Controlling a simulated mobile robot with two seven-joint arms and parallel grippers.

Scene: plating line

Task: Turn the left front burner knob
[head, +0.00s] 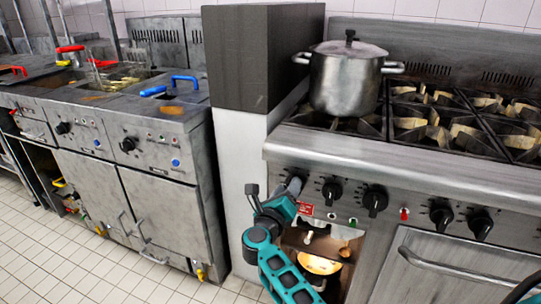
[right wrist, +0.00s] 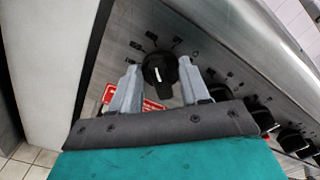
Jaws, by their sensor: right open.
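The leftmost burner knob on the stove front is black with a white mark; it shows clearly in the right wrist view (right wrist: 159,70). In the head view my right gripper largely covers it. My right gripper (head: 292,188) is at the left end of the knob row. In the right wrist view its two grey fingers (right wrist: 158,75) stand apart, one on each side of the knob, with gaps visible. I cannot tell how deep the fingertips reach. My left gripper is not in view.
More knobs (head: 375,200) follow to the right on the stove front. A lidded pot (head: 346,78) stands on the left of the cooktop. A pale side panel (head: 240,170) is just left of the gripper. Below is an open compartment with a pan (head: 320,265). Fryers (head: 150,130) stand at left.

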